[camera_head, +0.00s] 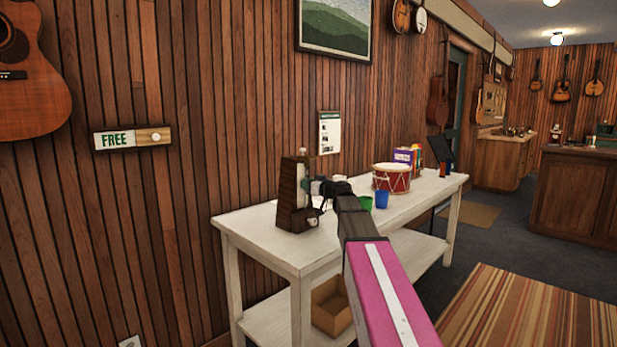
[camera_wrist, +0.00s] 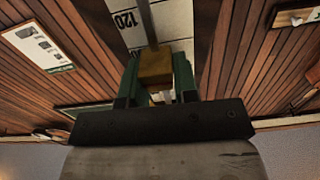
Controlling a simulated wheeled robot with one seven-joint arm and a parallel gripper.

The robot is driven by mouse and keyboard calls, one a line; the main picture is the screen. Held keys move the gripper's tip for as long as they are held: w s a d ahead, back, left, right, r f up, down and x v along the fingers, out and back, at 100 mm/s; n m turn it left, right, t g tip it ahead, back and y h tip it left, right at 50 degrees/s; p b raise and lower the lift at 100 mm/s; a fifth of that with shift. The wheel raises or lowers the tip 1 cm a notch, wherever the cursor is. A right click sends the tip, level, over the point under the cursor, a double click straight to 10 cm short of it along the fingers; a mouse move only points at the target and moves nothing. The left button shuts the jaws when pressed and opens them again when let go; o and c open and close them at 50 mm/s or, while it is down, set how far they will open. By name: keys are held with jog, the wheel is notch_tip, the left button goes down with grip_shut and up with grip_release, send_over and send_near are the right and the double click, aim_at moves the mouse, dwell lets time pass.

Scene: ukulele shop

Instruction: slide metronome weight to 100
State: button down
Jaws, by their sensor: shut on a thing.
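The metronome (camera_head: 292,205) is a dark brown wooden pyramid standing upright on the near end of a white table. In the wrist view its pale scale plate (camera_wrist: 172,22) shows a black 120, with a grey rod (camera_wrist: 148,24) in front of it. A brass-coloured weight (camera_wrist: 155,68) sits on the rod. My gripper (camera_wrist: 156,78) is shut on the weight, one green finger on each side. The weight and fingers cover part of the scale, and I cannot read which mark the weight is level with.
The white table (camera_head: 262,238) also holds a red drum (camera_head: 391,178), a blue cup (camera_head: 382,199), a green cup (camera_head: 366,203) and a purple box (camera_head: 406,157). A cardboard box (camera_head: 331,308) sits on the lower shelf. The wood-panelled wall is close behind the table.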

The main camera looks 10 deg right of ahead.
jog(key=shift+f, duration=0.4)
jog(key=c, duration=0.9)
grip_release()
jog(key=v, duration=1)
jog(key=shift+s+d, duration=0.2)
jog(key=shift+s, duration=0.15)
